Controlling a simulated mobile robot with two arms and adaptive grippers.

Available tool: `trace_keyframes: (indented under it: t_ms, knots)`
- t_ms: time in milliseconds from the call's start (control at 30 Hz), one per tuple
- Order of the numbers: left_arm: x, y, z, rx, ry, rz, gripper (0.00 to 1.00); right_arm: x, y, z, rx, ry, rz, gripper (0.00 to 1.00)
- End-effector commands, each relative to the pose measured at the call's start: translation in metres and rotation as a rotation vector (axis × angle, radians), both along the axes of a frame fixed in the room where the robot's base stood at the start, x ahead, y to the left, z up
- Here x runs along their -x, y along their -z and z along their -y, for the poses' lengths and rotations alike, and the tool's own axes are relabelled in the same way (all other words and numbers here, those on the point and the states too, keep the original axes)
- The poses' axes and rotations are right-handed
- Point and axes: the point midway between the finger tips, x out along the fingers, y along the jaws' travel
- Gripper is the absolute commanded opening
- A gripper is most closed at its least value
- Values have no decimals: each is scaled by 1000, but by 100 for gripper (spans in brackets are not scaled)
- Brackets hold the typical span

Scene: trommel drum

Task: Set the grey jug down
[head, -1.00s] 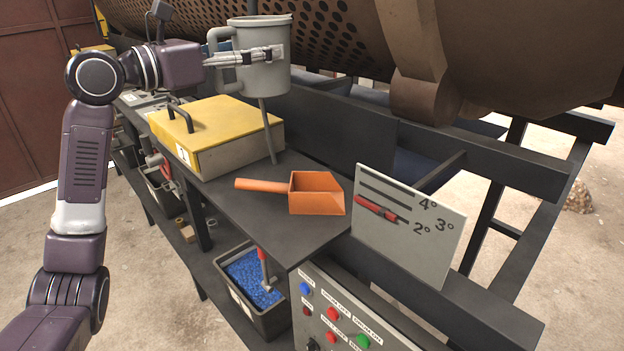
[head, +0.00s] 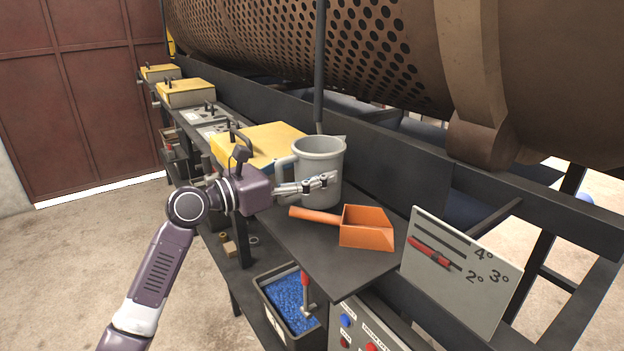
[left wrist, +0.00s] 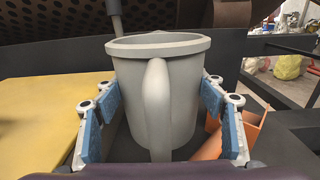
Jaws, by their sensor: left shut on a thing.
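The grey jug (head: 322,160) stands upright at bench level on the dark bench top (head: 345,262), between the yellow-lidded box and the orange scoop. I cannot tell whether its base touches the bench. My left gripper (head: 322,184) is shut on the jug, with its fingers around the body. In the left wrist view the jug (left wrist: 185,95) sits between the blue finger pads, and its handle faces the camera. My right gripper is not in view.
The orange scoop (head: 366,228) lies close in front of the jug. The yellow-lidded box (head: 265,143) is just left of it. A dark post (head: 319,70) rises behind the jug. A bin of blue pellets (head: 290,303) sits on the lower shelf. The bench front has some free room.

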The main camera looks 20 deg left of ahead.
Motion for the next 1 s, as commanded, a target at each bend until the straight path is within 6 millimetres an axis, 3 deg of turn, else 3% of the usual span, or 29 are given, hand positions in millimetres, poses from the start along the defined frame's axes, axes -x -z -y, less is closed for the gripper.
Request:
trace_keyframes:
  t_ms: [100, 200, 533, 567, 700, 1000]
  knots:
    - [0, 19, 0, 3, 1, -5, 34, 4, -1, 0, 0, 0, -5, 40]
    - [0, 26, 0, 2, 0, -1, 34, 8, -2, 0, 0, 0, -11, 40]
    - [0, 28, 0, 2, 1, -1, 34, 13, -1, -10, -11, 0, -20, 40]
    - [0, 30, 0, 1, 1, -3, 65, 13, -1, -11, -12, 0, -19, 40]
    - [0, 30, 0, 0, 1, -3, 80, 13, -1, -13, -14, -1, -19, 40]
    - [0, 28, 0, 0, 1, -2, 81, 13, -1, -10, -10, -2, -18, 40]
